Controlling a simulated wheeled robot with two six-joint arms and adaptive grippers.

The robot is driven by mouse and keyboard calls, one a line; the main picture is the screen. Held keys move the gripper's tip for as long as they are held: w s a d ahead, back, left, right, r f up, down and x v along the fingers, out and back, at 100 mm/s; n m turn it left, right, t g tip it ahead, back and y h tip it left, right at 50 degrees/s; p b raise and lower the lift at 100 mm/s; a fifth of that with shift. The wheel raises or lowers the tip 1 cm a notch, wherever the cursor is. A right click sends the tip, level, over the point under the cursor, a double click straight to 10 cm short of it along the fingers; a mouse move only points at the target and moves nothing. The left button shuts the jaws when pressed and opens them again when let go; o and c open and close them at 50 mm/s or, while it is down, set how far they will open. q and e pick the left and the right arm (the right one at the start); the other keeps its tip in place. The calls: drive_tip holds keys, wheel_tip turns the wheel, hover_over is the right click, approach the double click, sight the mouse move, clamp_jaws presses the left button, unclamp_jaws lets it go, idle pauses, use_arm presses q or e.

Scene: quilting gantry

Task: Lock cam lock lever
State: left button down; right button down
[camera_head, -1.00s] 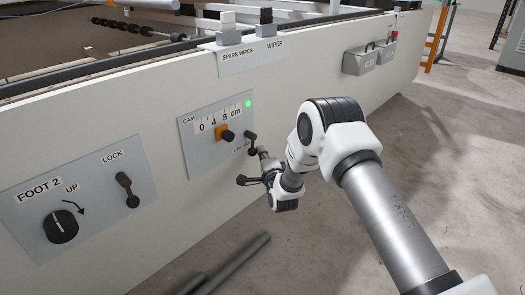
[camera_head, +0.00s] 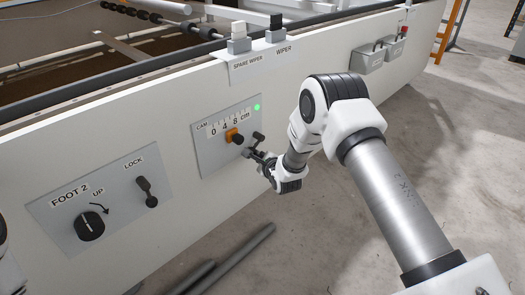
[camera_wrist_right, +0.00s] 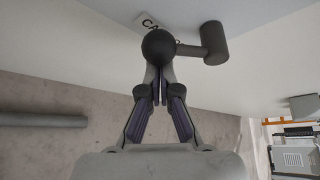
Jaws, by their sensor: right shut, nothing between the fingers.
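The cam panel (camera_head: 212,150) on the machine's white side has a scale, an orange pointer (camera_head: 231,134) near 8 and a lit green light (camera_head: 257,106). The dark cam lock lever (camera_head: 258,136) sits at its right. In the wrist view the lever (camera_wrist_right: 215,42) shows a round knob and a cylindrical end to the right. My right gripper (camera_head: 250,154) is beside the lever. In the wrist view its fingers (camera_wrist_right: 160,86) are shut and empty, just below the round knob; I cannot tell if they touch it. The lever's label is mostly hidden. My left gripper is not in view.
The FOOT 2 panel (camera_head: 98,198) with a dial and its own lock lever (camera_head: 147,191) is to the left. Wiper switches (camera_head: 274,30) stand on the top edge. Dark bars (camera_head: 235,258) lie on the floor below.

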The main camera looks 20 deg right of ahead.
drive_tip(key=shift+s+a+r+m+g+y+p, duration=0.2)
drive_tip(key=shift+a+r+p, duration=0.25)
drive_tip(key=shift+r+p, duration=0.35)
drive_tip(key=shift+s+a+r+m+g+y+p, duration=0.1)
drive_tip(key=shift+a+r+m+y+p, duration=0.3)
drive_tip(key=shift+p, duration=0.6)
drive_tip(key=shift+r, duration=0.15)
drive_tip(key=p, duration=0.1)
approach(254, 151)
drive_tip(key=d+f, duration=0.1)
drive_tip(key=s+d+f, duration=0.1)
drive_tip(key=shift+s+d+f, duration=0.1)
drive_tip(key=shift+d+f, duration=0.1)
drive_tip(key=shift+d, duration=0.1)
